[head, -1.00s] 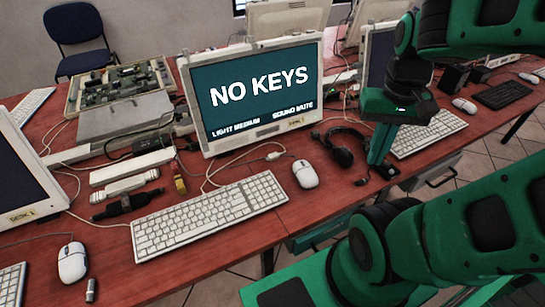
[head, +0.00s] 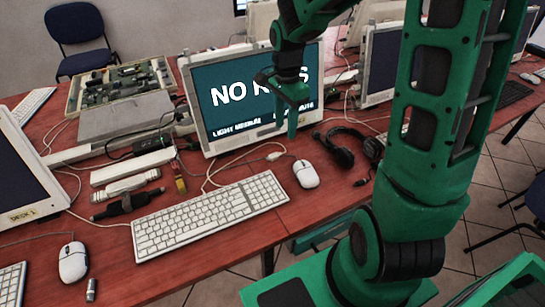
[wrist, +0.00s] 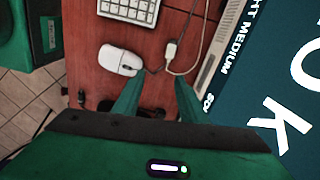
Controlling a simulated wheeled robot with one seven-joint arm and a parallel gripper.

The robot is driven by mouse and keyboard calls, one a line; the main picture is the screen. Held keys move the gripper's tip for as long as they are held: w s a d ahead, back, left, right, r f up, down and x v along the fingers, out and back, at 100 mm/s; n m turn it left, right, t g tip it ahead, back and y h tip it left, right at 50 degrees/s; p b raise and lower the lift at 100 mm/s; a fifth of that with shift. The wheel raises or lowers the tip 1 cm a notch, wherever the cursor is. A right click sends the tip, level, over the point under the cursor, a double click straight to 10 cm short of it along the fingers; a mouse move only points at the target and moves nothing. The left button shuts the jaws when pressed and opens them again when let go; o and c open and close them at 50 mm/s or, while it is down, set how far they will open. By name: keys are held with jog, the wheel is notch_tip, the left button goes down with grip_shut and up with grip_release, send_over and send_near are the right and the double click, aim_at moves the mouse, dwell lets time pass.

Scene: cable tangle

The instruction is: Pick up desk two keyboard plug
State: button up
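The keyboard plug (head: 275,156), small and white on a thin cable, lies on the red desk just in front of the "NO KEYS" monitor (head: 190,98). The plug also shows in the wrist view (wrist: 171,52), above and beyond the fingertips. The white keyboard (head: 210,215) lies in front of that monitor, with a white mouse (head: 305,174) to its right. My gripper (head: 292,133) hangs in front of the screen, above the plug, and hides part of the text. In the wrist view its fingers (wrist: 158,85) are apart with nothing held between them.
A black headset (head: 345,152) lies right of the mouse. Left of the monitor are white strips (head: 130,165), a black connector piece (head: 127,203) and a tray of parts (head: 118,90). Another monitor (head: 378,65) stands to the right.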

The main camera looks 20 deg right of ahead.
send_over(278, 153)
jog(key=shift+m, duration=0.3)
jog(key=f, duration=0.6)
jog(key=shift+s+d, duration=0.1)
jog(key=shift+s, duration=0.25)
jog(key=shift+w+f, duration=0.2)
jog(key=shift+f, duration=1.2)
jog(key=shift+w+f, duration=0.15)
jog(key=shift+f, duration=1.2)
grip_shut()
